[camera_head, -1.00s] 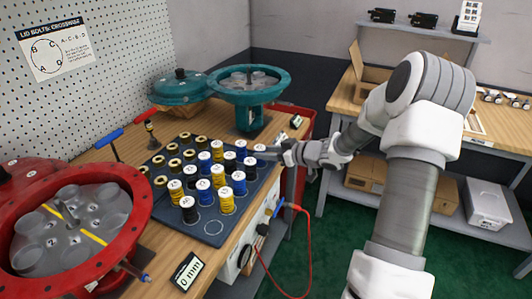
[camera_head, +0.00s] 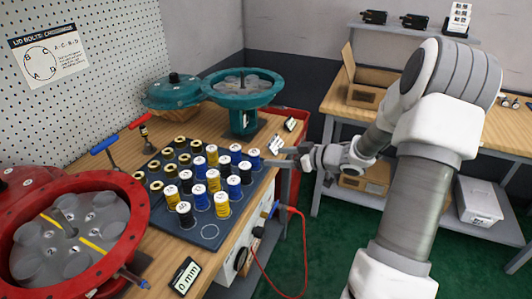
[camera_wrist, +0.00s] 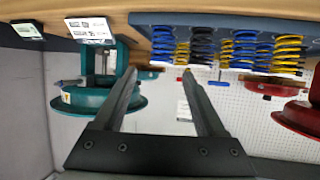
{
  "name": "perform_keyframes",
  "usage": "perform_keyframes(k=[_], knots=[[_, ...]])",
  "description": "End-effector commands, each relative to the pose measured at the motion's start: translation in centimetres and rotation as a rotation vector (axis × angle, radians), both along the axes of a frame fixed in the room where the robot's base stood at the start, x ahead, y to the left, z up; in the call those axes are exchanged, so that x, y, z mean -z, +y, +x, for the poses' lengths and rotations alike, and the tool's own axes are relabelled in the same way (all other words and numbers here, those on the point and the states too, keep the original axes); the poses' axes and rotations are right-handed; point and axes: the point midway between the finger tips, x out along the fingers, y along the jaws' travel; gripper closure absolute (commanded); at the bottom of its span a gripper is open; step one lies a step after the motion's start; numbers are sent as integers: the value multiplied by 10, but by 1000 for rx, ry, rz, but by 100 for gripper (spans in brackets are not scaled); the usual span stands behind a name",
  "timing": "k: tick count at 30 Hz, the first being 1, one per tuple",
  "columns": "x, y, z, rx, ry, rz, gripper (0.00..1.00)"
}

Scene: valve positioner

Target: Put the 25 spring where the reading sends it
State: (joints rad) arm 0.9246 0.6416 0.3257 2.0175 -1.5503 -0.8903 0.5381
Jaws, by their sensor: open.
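Several springs with white numbered caps, in blue, yellow and black, stand upright in rows on a dark blue tray (camera_head: 185,243). The cap numbers are too small to read, so I cannot tell which is the 25 spring. A front corner spot (camera_head: 209,231) of the tray is empty. My gripper (camera_head: 282,162) is beside the tray's right edge, open and empty. In the wrist view its two fingers (camera_wrist: 158,74) are apart, and the springs (camera_wrist: 245,48) show upside down beyond them. A red open housing (camera_head: 75,240) and a teal open housing (camera_head: 243,95) have round pockets inside.
A "0 mm" card (camera_head: 185,275) stands at the bench's front. Other small cards (camera_head: 275,143) stand near the right edge. A teal lid (camera_head: 174,89) lies at the back, a red lid (camera_head: 30,190) at left. A red cable (camera_head: 303,245) hangs off the bench.

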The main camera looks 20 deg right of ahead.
Motion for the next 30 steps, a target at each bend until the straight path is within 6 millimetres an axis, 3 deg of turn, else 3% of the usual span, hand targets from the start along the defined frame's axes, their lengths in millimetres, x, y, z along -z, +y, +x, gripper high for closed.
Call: perform_keyframes(k=[3,10,26,30], knots=[[-10,-11,-17,2,0,-1,27],[-16,-21,-34,0,1,-1,27],[-17,-21,-35,0,0,-1,27],[-27,-18,-26,26,1,-44,27]])
